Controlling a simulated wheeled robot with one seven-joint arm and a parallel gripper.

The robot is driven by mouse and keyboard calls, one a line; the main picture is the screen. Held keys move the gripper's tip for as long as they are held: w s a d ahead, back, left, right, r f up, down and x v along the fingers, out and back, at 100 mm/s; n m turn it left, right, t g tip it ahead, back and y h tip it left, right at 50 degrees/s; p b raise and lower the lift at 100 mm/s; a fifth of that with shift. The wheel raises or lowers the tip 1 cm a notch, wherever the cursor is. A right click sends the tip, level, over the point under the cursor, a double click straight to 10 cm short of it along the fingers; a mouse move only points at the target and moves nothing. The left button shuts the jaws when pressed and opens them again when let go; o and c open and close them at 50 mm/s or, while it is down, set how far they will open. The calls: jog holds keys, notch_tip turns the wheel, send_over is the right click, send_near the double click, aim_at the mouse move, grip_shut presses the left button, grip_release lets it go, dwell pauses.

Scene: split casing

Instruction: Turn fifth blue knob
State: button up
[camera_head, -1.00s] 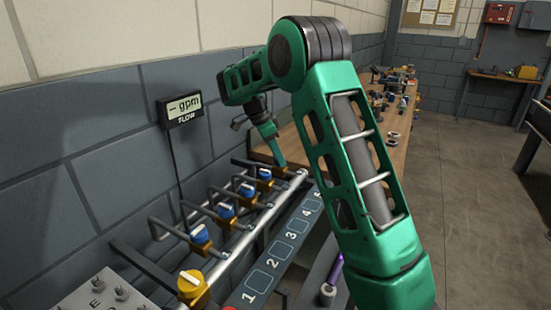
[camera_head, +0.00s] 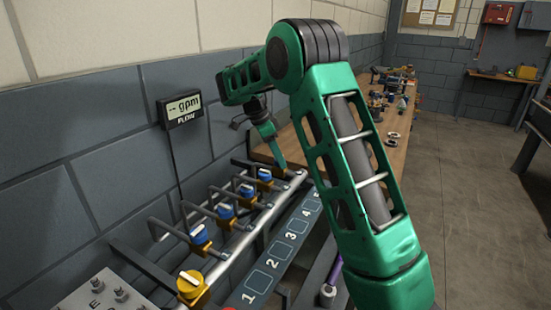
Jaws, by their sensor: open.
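Four blue knobs with white tops run along a pipe manifold: the nearest blue knob (camera_head: 200,234), a second (camera_head: 225,211), a third (camera_head: 247,191) and a fourth (camera_head: 265,174). A fifth blue knob cannot be made out; the far end of the row is at my gripper. My gripper (camera_head: 282,163) points down at that end, just beyond the fourth blue knob. It is open, but its fingers are small and their gap is not clear. I cannot tell whether it touches anything.
A yellow knob (camera_head: 190,284) is at the near end. A numbered strip (camera_head: 261,276) runs beside the silver pipe (camera_head: 240,244). A wooden bench (camera_head: 330,126) with loose parts lies beyond. Floor at right is open.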

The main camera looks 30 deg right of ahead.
jog(key=v, duration=1)
jog(key=shift+r, duration=0.35)
jog(key=shift+a, duration=0.1)
jog(key=s+d+n+y, duration=0.1)
jog(key=s+d+n, duration=0.1)
jog(key=s+d, duration=0.35)
jog(key=s+d+n, duration=0.2)
jog(key=s, duration=0.7)
jog(key=s+d+n+y, duration=0.1)
jog(key=s+d+n, duration=0.1)
jog(key=s+d, duration=0.35)
jog(key=s+a+f+n+y, duration=0.1)
jog(key=s+a+f+n, duration=0.3)
jog(key=s, duration=0.9)
jog(key=s+a+f+n+t+y, duration=0.1)
jog(key=s+a+f+n, duration=0.3)
jog(key=s, duration=0.9)
jog(key=shift+a+f+y, duration=0.3)
jog(key=shift+a+f, duration=0.05)
jog(key=shift+f, duration=0.2)
jog(key=shift+w, duration=0.2)
